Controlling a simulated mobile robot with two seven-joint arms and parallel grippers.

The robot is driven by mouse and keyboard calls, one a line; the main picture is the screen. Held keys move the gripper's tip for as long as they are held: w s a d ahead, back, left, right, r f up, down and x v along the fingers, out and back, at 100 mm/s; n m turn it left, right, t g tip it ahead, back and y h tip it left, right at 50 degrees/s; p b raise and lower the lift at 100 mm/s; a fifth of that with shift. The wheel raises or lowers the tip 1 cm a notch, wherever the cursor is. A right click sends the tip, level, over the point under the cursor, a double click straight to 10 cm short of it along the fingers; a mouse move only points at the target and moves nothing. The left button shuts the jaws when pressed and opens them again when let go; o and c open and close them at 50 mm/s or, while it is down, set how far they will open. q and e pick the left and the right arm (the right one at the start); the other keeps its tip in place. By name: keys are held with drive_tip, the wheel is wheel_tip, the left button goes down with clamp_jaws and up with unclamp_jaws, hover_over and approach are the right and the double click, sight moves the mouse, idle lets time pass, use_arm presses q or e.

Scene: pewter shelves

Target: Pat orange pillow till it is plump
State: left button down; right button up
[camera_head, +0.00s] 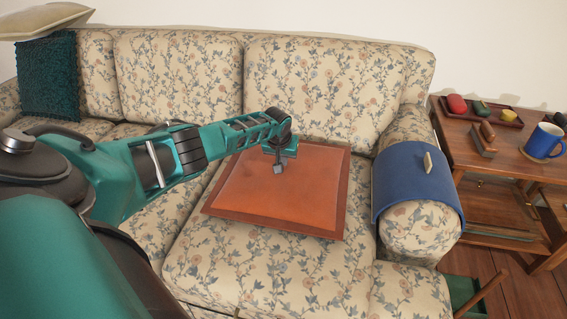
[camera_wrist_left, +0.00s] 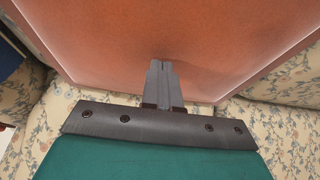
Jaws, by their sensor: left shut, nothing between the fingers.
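The orange pillow (camera_head: 285,197) lies flat on the seat of the floral sofa, with a darker red-brown border. It fills the upper part of the left wrist view (camera_wrist_left: 190,35). My left gripper (camera_head: 279,165) is over the far part of the pillow, fingers pointing down at it. In the left wrist view its fingers (camera_wrist_left: 160,65) are together with nothing between them, their tips against the orange surface in the picture. I cannot tell whether they touch it. My right gripper is not in view.
The floral sofa (camera_head: 325,85) has a teal cushion (camera_head: 48,78) at its left end. A blue cloth (camera_head: 405,185) hangs over the right armrest. A wooden side table (camera_head: 505,160) at right holds a blue mug (camera_head: 542,142) and a tray (camera_head: 483,112) with small items.

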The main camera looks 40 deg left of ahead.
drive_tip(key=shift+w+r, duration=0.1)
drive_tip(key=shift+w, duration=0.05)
use_arm(q)
drive_tip(key=shift+f, duration=0.1)
drive_tip(key=shift+f, duration=0.7)
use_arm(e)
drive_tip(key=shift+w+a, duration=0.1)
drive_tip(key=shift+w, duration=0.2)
use_arm(q)
drive_tip(key=shift+f, duration=0.15)
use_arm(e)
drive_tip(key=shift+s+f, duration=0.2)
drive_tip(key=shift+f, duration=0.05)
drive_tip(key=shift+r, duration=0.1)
use_arm(q)
drive_tip(key=shift+r+p, duration=1.4)
drive_tip(key=shift+r, duration=0.05)
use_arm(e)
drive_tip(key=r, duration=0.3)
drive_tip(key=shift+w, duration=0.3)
